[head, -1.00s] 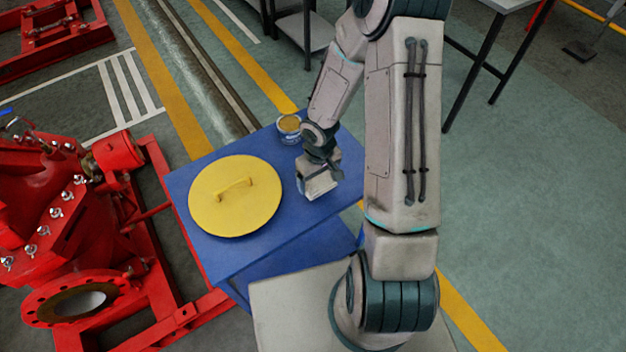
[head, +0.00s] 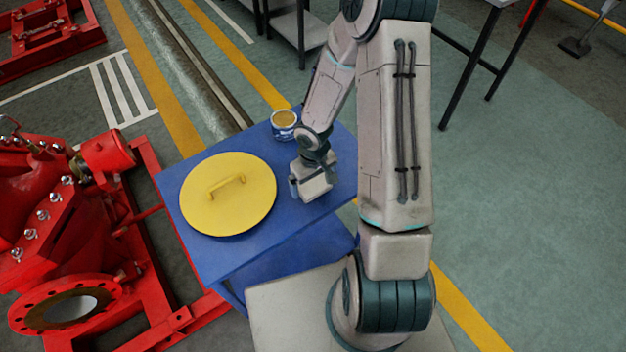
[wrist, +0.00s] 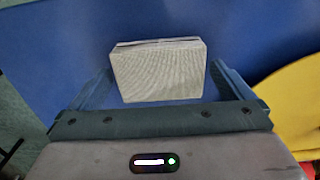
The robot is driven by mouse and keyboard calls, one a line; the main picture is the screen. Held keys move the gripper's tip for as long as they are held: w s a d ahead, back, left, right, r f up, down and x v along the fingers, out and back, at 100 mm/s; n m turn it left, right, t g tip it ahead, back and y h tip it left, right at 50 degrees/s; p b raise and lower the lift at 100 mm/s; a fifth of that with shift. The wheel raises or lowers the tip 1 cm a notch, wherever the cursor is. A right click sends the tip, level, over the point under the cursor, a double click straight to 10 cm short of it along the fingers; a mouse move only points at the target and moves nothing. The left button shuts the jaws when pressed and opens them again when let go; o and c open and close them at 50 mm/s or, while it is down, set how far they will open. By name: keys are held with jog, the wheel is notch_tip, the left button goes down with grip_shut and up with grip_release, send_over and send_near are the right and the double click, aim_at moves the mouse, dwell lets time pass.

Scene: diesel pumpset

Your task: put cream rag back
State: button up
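The cream rag (wrist: 158,74) shows in the wrist view as a folded, ribbed block in front of my gripper, over the blue tabletop (wrist: 235,25). My gripper (wrist: 160,70) has its fingers spread wide, one on each side of the rag. A narrow gap shows at the right finger; contact at the left finger is unclear. In the head view my gripper (head: 312,188) is low over the blue table (head: 225,262), right of the yellow lid. The rag is hard to separate from the pale gripper there.
The round yellow lid (head: 228,205) with a handle lies on the table's left part. A tin (head: 284,119) stands at the table's back. Red pump machinery (head: 75,215) stands close on the left. The floor on the right is open.

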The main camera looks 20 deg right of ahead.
notch_tip(320, 180, up, 12)
jog(key=r+p, duration=0.1)
jog(key=p, duration=0.2)
notch_tip(320, 180, up, 12)
jog(key=m+t+h, duration=0.1)
jog(key=m+h, duration=0.1)
send_over(314, 183)
jog(key=s+d, duration=0.2)
jog(key=s, duration=0.3)
jog(key=s+a+r+m+t+y, duration=0.1)
jog(key=s+a+r+t+y, duration=0.1)
jog(key=s+r, duration=0.6)
jog(key=shift+s+a+r+m, duration=0.2)
jog(key=shift+s+r+m, duration=0.15)
jog(key=shift+s, duration=0.25)
